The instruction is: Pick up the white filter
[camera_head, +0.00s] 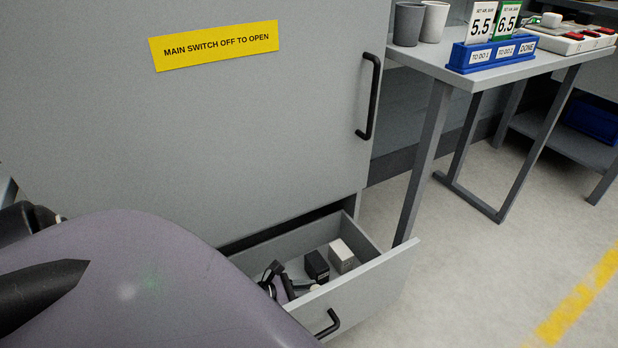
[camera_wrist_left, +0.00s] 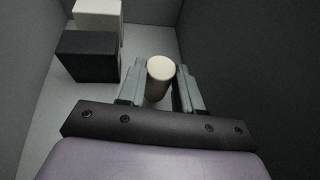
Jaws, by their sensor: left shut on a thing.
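The white filter (camera_wrist_left: 158,70), a small off-white cylinder, stands between the two fingers of my left gripper (camera_wrist_left: 159,84) in the left wrist view. The fingers are closed on its sides, and its round top faces the camera. In the head view my left gripper (camera_head: 281,284) is down inside the open drawer (camera_head: 352,297), largely hidden behind my purple-grey arm. Only a small pale bit of the filter (camera_head: 315,287) shows there. My right gripper is not in view.
A black box (camera_head: 316,266) and a white box (camera_head: 341,256) stand in the drawer beside the gripper. Drawer walls are close around it. The grey cabinet (camera_head: 240,120) rises above. A table (camera_head: 430,62) with cups and a blue card holder is at the right.

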